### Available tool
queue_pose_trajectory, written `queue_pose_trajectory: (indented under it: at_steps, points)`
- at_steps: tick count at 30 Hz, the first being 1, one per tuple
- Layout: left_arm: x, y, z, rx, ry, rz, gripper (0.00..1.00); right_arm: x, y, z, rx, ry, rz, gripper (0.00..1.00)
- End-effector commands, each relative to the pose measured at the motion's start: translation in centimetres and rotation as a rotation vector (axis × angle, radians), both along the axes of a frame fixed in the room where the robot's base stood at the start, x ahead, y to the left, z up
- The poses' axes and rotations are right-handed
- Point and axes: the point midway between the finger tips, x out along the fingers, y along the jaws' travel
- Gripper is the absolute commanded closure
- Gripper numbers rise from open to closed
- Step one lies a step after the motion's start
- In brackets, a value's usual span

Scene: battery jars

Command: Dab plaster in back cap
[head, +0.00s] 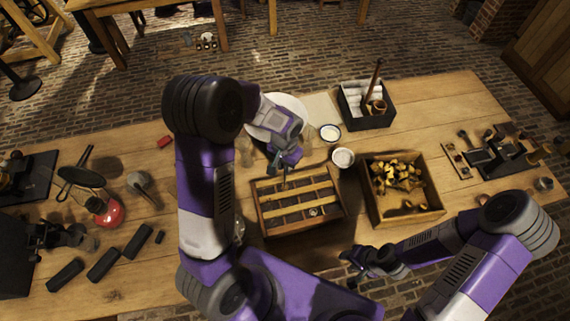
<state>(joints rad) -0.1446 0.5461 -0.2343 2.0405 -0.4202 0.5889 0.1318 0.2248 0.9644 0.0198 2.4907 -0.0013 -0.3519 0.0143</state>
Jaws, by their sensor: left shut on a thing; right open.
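My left gripper (286,162) is above the back edge of a slatted wooden tray (262,222). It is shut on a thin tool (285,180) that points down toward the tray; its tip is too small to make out. Two small round dishes with white content stand behind and right of the tray: a back one (330,133) and a nearer one (343,158). I cannot tell which holds plaster. A small round piece (314,211) sits in a front right compartment of the tray. My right gripper (354,260) is open and empty, near the table's front edge.
A wooden box (437,213) of yellowish pieces is right of the tray. A black box (385,123) with white rolls and a stick stands behind. A white plate (292,104) lies partly behind my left arm.

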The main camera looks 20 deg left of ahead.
Motion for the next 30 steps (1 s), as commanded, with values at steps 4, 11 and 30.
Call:
queue_pose_trajectory:
  at_steps: [4, 11, 30]
  points:
    - [0.00, 0.00, 0.00, 0.000, 0.000, 0.000, 1.00, 0.00, 0.00, 0.00, 0.000, 0.000, 0.000, 0.57]
    - [0.00, 0.00, -0.15, 0.000, 0.000, 0.000, 1.00, 0.00, 0.00, -0.14, 0.000, 0.000, 0.000, 0.57]
    - [0.00, 0.00, -0.50, 0.000, 0.000, 0.000, 1.00, 0.00, 0.00, -0.45, 0.000, 0.000, 0.000, 0.57]
